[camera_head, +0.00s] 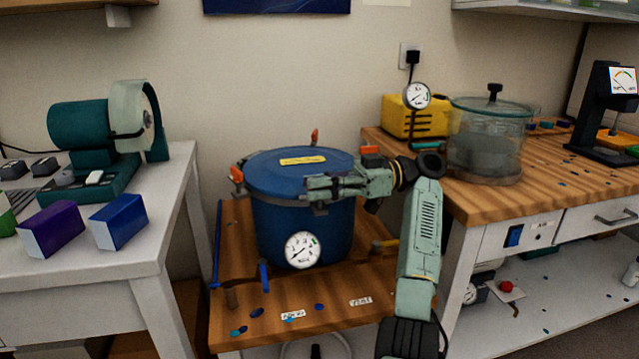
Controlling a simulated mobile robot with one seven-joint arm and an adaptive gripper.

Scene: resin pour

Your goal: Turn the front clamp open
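A blue pressure pot (280,225) with a blue lid (275,168) stands on a low wooden bench. Orange-handled clamps show at the lid's left (237,175), back (315,136) and right (371,150). My gripper (312,188) reaches in from the right across the front right of the lid's rim, fingers pointing left. The front clamp is not clearly visible; a small grey piece (320,209) shows just below my fingers on the rim. Whether the fingers hold anything is hard to see. A round gauge (302,250) is on the pot's front.
A blue handle (264,274) and a yellow valve part (385,246) flank the pot low down. A right-hand bench (480,205) carries a clear chamber (487,140) and a yellow pump (405,118). A white table (110,255) stands left. Space above the lid's left half is clear.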

